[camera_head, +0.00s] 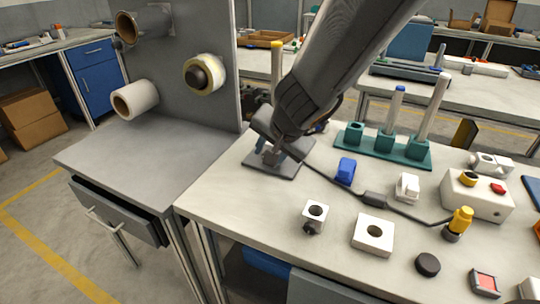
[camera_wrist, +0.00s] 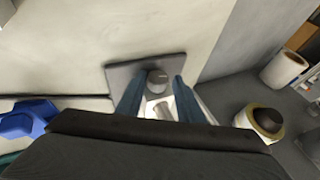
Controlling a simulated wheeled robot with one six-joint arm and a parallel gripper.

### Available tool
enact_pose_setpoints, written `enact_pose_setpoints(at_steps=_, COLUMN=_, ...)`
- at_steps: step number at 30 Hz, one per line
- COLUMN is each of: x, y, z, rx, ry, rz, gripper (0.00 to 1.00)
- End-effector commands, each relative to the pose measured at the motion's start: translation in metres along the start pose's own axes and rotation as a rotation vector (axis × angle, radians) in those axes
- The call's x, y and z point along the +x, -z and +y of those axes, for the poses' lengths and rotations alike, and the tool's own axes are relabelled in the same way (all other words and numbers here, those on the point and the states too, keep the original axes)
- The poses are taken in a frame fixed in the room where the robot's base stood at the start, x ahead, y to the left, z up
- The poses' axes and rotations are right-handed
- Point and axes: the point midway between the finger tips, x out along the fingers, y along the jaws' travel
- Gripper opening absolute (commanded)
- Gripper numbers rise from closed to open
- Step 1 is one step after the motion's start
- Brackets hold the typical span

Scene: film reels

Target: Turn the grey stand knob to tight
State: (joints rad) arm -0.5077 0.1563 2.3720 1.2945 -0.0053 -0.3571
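The grey stand has a flat dark base plate (camera_head: 262,170) on the left part of the white table, below my gripper (camera_head: 272,150). In the wrist view the plate (camera_wrist: 122,72) lies ahead of my gripper (camera_wrist: 158,84). A short dark grey round piece (camera_wrist: 158,76), seemingly the knob, shows between the two blue fingertips. A pale block (camera_wrist: 154,106) sits closer in between the fingers. The fingers are apart, with a gap beside the round piece; contact is not clear. The knob's marking and setting cannot be read. My arm hides much of the stand in the head view.
A yellow-tipped post (camera_head: 277,62) rises behind my gripper. A green rack (camera_head: 383,154) with posts stands to the right. A blue block (camera_head: 346,171), a white clamp (camera_head: 315,212) and a cable (camera_head: 340,188) lie nearby. A grey panel (camera_head: 215,100) with reels stands left.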

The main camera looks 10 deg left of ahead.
Motion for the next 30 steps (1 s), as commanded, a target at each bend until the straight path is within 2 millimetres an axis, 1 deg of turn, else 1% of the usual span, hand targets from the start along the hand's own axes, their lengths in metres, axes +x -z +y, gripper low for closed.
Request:
enact_pose_setpoints(at_steps=1, x=0.0, y=-0.0003, z=0.0004, rx=0.0, ry=-0.001, rz=-0.001, gripper=0.43)
enact_pose_setpoints(at_steps=2, x=0.0001, y=-0.0006, z=0.0007, rx=0.0, ry=-0.001, rz=-0.001, gripper=0.45)
enact_pose_setpoints(at_steps=20, x=0.0002, y=-0.0031, z=0.0025, rx=-0.001, ry=-0.011, rz=-0.006, gripper=0.45)
enact_pose_setpoints(at_steps=30, x=-0.0023, y=-0.0022, z=-0.0009, rx=-0.021, ry=-0.061, rz=-0.007, gripper=0.45)
